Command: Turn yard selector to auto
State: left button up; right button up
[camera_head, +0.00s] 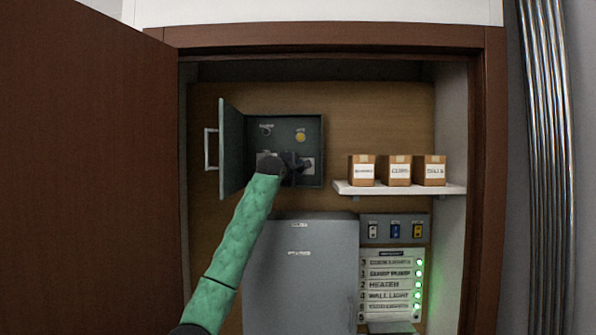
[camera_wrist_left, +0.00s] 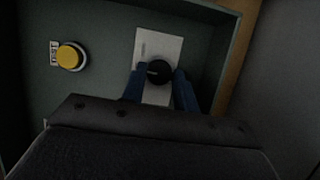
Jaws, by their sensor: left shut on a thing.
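The yard selector is a round black knob (camera_wrist_left: 159,71) on a pale plate (camera_wrist_left: 150,47) inside an open grey-green control box (camera_head: 284,128). In the left wrist view my left gripper (camera_wrist_left: 160,86) has its two blue fingers on either side of the knob, shut on it. In the head view my left gripper (camera_head: 298,168) reaches into the lower right of the box and covers the knob; only part of the pale plate shows beside it. The knob's pointer direction and the plate's markings are too small and dark to read. My right gripper is not in view.
The box's door (camera_head: 231,148) stands open on the left. A yellow button (camera_head: 300,136) is above my gripper. A shelf (camera_head: 400,188) with three small boxes is at right. A grey cabinet (camera_head: 300,270) and a panel with green lights (camera_head: 390,283) are below.

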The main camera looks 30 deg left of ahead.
pick_arm(q)
jog(key=shift+f, duration=0.1)
jog(key=shift+m+g, duration=0.4)
jog(key=shift+m, duration=0.3)
jog(key=shift+w+m+g+b, duration=0.1)
jog(key=shift+m+g+b, duration=0.25)
jog(key=shift+m, duration=0.35)
jog(key=shift+d+r+m+g, duration=0.15)
jog(key=shift+m+g, duration=0.3)
jog(key=shift+m, duration=0.55)
jog(key=shift+m+g+y, duration=0.5)
jog(key=shift+m+g, duration=0.1)
jog(key=shift+m, duration=0.5)
jog(key=o, duration=1)
jog(key=shift+c, duration=0.2)
jog(key=shift+r, duration=0.1)
